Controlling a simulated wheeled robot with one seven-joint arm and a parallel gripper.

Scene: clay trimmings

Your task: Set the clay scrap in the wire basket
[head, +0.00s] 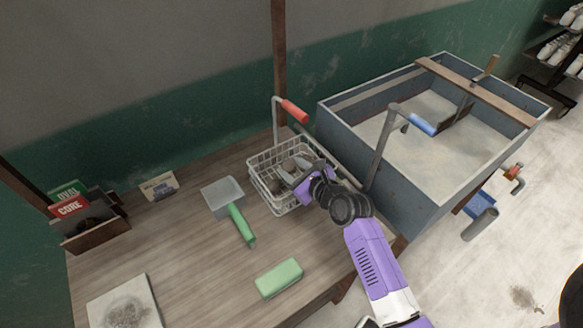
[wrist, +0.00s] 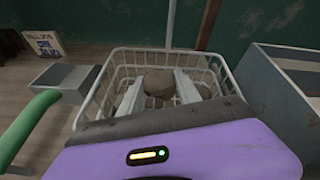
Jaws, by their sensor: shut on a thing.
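The white wire basket (head: 262,179) stands on the wooden table near its right side, and its rim also shows in the wrist view (wrist: 118,50). My gripper (wrist: 158,93) reaches into the basket from the front, its two pale fingers shut on a grey-brown clay scrap (wrist: 158,80). The scrap is between the fingers, within the basket's walls. Other grey lumps lie in the basket around it. My gripper also shows over the basket in the head view (head: 301,176), where my wrist partly covers the basket's right side. I cannot tell whether the held scrap touches the basket floor.
A green-handled scoop (head: 240,224) lies left of the basket. A green block (head: 279,278) lies in front. A large grey bin (head: 385,170) stands close on the right. Posts with a red handle (head: 294,110) and blue handle (head: 422,124) rise near the basket.

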